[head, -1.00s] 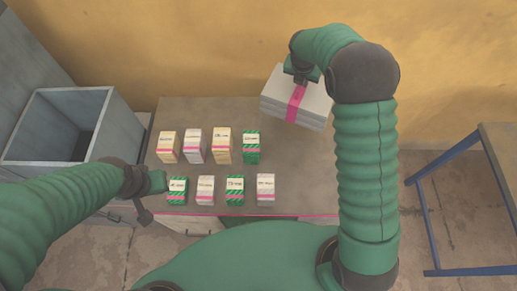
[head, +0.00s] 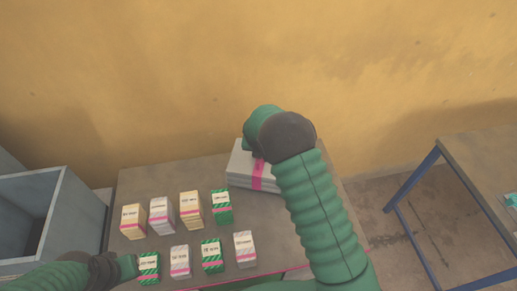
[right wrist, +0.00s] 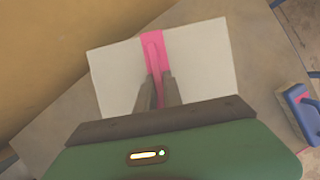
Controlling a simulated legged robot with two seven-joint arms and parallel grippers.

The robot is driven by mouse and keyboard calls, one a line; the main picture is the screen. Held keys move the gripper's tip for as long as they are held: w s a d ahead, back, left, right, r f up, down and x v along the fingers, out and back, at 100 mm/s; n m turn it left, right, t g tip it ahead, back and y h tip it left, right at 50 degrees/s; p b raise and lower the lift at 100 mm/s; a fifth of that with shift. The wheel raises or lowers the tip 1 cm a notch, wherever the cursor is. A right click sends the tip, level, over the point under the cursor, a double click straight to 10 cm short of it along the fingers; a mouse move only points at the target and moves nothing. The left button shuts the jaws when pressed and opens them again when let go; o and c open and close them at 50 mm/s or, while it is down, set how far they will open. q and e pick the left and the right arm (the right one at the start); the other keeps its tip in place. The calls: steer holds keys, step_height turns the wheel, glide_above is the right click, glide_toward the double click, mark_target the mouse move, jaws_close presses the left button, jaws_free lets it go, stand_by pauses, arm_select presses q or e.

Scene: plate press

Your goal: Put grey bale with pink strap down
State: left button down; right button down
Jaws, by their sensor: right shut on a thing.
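The grey bale with pink strap (head: 240,170) is over the back right part of the table (head: 150,183) in the head view, partly covered by my right arm. I cannot tell whether its underside touches the table. In the right wrist view the bale (right wrist: 205,65) lies under my right gripper (right wrist: 162,85), whose two fingers are shut on its pink strap (right wrist: 152,45). In the head view the right fingers are hidden behind the arm. My left gripper (head: 128,267) is at the table's front left, beside a green striped bundle (head: 149,265); its jaws are unclear.
Several small labelled bundles (head: 190,205) stand in two rows left of the bale. A grey open bin (head: 75,220) is at the left. A second table with blue legs (head: 470,150) stands at the right. A blue and red object (right wrist: 300,108) shows in the right wrist view.

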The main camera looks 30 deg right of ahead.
steer(key=shift+a+f, duration=0.25)
steer(key=shift+f, duration=0.7)
steer(key=c, duration=1.8)
jaws_free()
steer(key=shift+s+f, duration=0.1)
steer(key=shift+c, duration=0.2)
steer(key=o, duration=0.4)
steer(key=shift+c, duration=0.2)
steer(key=b+v, duration=0.1)
steer(key=v, duration=1.1)
